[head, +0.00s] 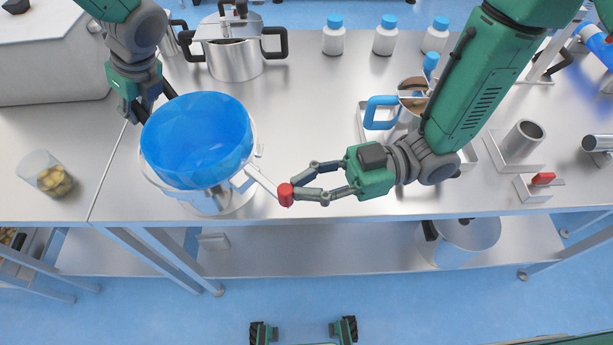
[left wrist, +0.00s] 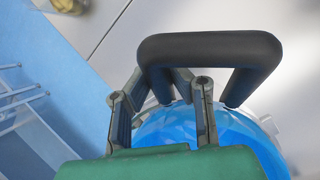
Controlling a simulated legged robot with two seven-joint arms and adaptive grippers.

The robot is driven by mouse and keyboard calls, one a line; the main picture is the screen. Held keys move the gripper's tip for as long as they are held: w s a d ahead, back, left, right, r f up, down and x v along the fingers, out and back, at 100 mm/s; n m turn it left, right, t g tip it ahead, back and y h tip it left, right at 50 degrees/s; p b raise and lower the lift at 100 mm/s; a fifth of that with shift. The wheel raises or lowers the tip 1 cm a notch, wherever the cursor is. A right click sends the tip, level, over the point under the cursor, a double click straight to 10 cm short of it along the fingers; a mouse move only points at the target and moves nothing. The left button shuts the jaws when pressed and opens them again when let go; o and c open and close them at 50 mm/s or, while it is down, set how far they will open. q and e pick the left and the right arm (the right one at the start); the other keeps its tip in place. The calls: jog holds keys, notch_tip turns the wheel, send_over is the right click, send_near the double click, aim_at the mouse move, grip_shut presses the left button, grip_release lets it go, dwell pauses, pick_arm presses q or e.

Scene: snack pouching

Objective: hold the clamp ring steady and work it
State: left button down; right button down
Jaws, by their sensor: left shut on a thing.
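The clamp ring (head: 250,150) is a pale ring on a round metal stand, with a blue bag (head: 197,140) open inside it. A lever ending in a red knob (head: 286,194) sticks out at its front right. My left gripper (head: 140,112) is shut on the ring's black handle at the back left. The handle (left wrist: 210,48) and my left gripper's fingers (left wrist: 162,100) show in the left wrist view. My right gripper (head: 298,190) has both fingertips at the red knob. I cannot tell whether they grip it.
A lidded pot (head: 232,55) stands behind the ring. White bottles with blue caps (head: 385,38) line the back. A clear cup of yellow pieces (head: 48,175) stands at the left. The table's front edge is close to the stand.

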pick_arm(q)
jog(key=shift+d, duration=0.1)
pick_arm(e)
jog(key=shift+s+a+r+m+t, duration=0.1)
jog(key=shift+s+a+m+t, duration=0.3)
jog(key=shift+m+t, duration=0.35)
jog(key=shift+s+a+m+t, duration=0.3)
jog(key=shift+s+m+t, duration=0.15)
jog(key=shift+t, duration=0.5)
jog(key=shift+s+a+m+t, duration=0.3)
jog(key=shift+s+a+t, duration=0.25)
jog(key=shift+a+t, duration=0.15)
jog(key=s+a+m+t, duration=0.1)
jog(key=a+m+t, duration=0.2)
jog(key=a, duration=0.3)
jog(key=shift+s+t+h, duration=0.3)
jog(key=shift+s+t, duration=0.1)
jog(key=shift+t, duration=0.4)
jog(key=shift+a, duration=0.1)
send_near(286, 204)
jog(key=s+a, duration=0.1)
jog(key=a, duration=0.1)
jog(key=s+a+r, duration=0.1)
jog(key=s+a, duration=0.1)
jog(key=shift+a, duration=0.15)
